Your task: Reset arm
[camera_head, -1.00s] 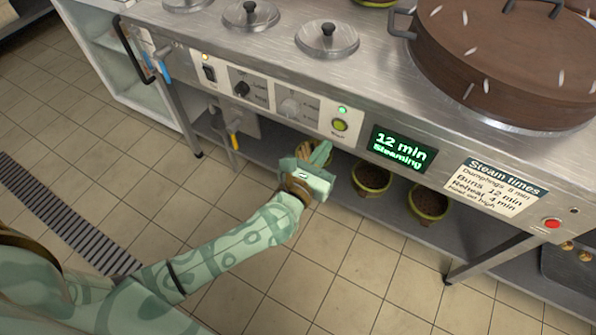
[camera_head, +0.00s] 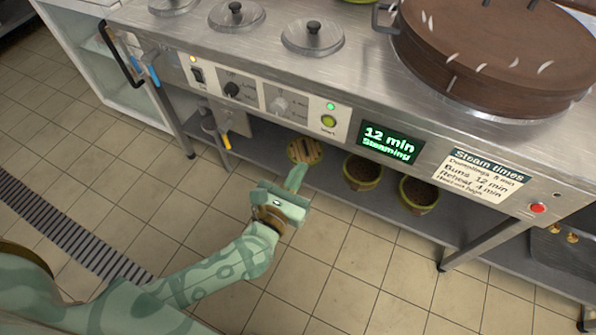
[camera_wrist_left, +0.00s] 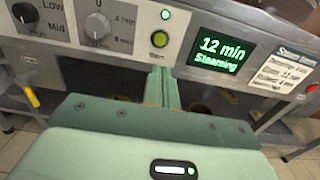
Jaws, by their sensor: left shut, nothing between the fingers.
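My left gripper (camera_head: 296,178) is a pale green jaw held in front of the steel steamer counter (camera_head: 235,58), below its control panel. It is shut and empty, and apart from the panel. In the left wrist view its two fingers (camera_wrist_left: 162,86) lie together, pointing at the panel below the green start button (camera_wrist_left: 159,39). My left arm (camera_head: 215,275) reaches in from the lower left. My right gripper is not in view.
The display (camera_head: 390,142) reads "12 min Steaming". A large brown steamer (camera_head: 490,55) stands on the counter. Pots (camera_head: 362,172) sit on the lower shelf. A red button (camera_head: 537,208) is at the right. Open tiled floor (camera_head: 350,265) lies in front.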

